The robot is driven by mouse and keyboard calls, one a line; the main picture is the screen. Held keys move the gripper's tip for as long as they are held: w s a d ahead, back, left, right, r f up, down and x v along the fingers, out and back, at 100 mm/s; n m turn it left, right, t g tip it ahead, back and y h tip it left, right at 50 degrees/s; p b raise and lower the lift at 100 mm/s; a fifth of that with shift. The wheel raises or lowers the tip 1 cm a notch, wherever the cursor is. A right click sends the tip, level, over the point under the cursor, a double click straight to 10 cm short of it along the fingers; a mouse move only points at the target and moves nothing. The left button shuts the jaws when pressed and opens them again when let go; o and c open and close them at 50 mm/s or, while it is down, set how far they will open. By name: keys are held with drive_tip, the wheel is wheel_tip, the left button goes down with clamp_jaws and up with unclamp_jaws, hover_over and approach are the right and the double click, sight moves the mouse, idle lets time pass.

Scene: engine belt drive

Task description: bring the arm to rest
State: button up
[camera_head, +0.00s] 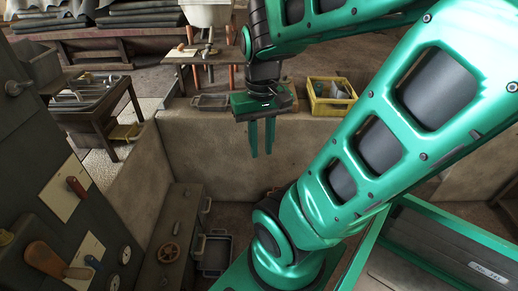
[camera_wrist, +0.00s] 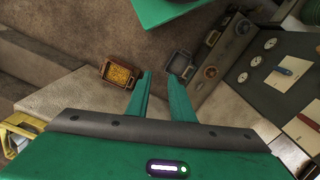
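My green arm spans the right and top of the head view, with its elbow raised and its forearm running left along the top edge. My gripper (camera_head: 262,152) hangs pointing down in front of the low concrete wall (camera_head: 225,170). Its two green fingers are apart with nothing between them. In the wrist view my gripper (camera_wrist: 160,77) also shows its fingers apart and empty, above the floor. The fingers touch nothing that I can see.
A yellow crate (camera_head: 331,97) stands on the wall right of my gripper. A dark panel (camera_head: 25,150) with gauges and levers stands at the left. A grey tray (camera_head: 215,252) lies on the floor below. A wooden table (camera_head: 195,55) is behind the wall.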

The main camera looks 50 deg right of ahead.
drive_tip(key=shift+s+a+r, duration=0.15)
drive_tip(key=shift+s+a, duration=0.7)
drive_tip(key=shift+s, duration=0.05)
idle(0.7)
